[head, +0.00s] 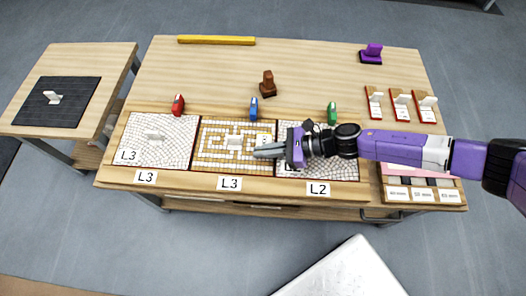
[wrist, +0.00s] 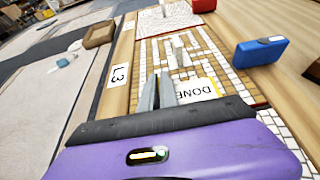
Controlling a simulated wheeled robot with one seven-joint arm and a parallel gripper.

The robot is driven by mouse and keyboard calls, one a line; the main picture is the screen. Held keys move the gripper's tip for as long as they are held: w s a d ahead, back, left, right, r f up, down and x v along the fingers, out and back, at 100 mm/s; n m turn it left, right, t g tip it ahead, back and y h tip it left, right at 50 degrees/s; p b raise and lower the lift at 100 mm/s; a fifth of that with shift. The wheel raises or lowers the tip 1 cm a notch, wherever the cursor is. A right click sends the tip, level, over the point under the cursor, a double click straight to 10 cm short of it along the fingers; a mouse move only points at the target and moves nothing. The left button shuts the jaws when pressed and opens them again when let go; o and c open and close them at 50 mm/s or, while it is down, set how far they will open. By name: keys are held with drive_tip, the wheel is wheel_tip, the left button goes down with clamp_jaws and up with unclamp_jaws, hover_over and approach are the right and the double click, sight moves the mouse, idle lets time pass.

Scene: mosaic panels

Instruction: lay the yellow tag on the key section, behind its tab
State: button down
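The key section (head: 208,160) is the middle mosaic panel, with a tan meander pattern; it also shows in the wrist view (wrist: 152,62). Its pale upright tab (head: 234,141) stands near its middle. The yellow tag (wrist: 200,90) is a white plate marked DONE with a yellow edge. In the head view the yellow tag (head: 263,139) shows over the panel's right part, right of the tab. My gripper (head: 256,152) reaches in from the right; its fingers are close together, against the tag, and appear shut on it. The gripped part is hidden. I cannot tell whether the plate touches the panel.
White mosaic panels lie left (head: 180,150) and right (head: 340,150). Red (head: 178,105), blue (head: 254,108) and green (head: 332,112) blocks stand behind the panels. A brown stamp-like object (head: 268,84) stands further back.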

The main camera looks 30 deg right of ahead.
drive_tip(key=shift+f, duration=0.25)
drive_tip(key=shift+f, duration=0.15)
drive_tip(key=c, duration=1.6)
unclamp_jaws()
drive_tip(key=shift+r, duration=0.25)
